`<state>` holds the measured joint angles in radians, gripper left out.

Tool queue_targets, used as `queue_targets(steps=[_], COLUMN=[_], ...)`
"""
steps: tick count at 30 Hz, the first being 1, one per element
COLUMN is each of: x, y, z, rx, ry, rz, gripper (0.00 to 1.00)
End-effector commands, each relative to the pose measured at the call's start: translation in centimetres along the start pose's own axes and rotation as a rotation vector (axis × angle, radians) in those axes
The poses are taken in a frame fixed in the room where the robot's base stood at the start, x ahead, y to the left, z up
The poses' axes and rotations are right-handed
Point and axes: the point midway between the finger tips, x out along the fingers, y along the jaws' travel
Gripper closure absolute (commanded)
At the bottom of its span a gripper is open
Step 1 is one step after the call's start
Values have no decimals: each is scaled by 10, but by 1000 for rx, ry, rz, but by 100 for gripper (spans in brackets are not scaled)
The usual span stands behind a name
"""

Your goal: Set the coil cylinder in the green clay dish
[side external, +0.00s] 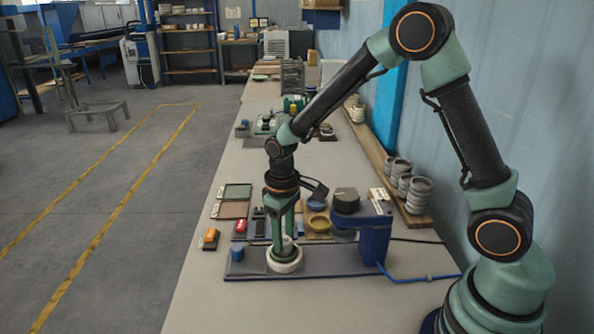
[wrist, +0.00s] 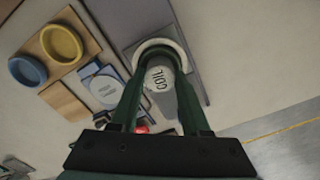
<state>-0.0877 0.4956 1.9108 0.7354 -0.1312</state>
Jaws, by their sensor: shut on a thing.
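My gripper (side external: 284,240) points straight down, its green fingers closed on the pale coil cylinder (side external: 288,243). In the wrist view the cylinder (wrist: 160,78) shows its end marked "COIL" between the fingers. It is upright within the outline of a round white dish (wrist: 160,45). This white dish (side external: 284,265) sits on the blue-grey base plate; I cannot tell whether the cylinder touches its floor. A dull grey-green round dish (side external: 343,236) shows partly behind the blue bracket, and may be the green clay dish.
A yellow dish (side external: 318,223) and a blue dish (side external: 317,203) lie behind my gripper. A blue bracket (side external: 376,240) stands close to the right, with a dark round block (side external: 346,200) nearby. The front table is clear.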

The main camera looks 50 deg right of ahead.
Motion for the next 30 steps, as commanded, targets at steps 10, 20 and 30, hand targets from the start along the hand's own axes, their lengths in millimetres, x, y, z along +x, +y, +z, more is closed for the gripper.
queue_targets(steps=[10, 20, 30], x=[3, 5, -9], y=[0, 0, 0], z=[0, 0, -1], rx=[0, 0, 0], ry=[0, 1, 5], rz=[0, 0, 1], gripper=[100, 24, 24])
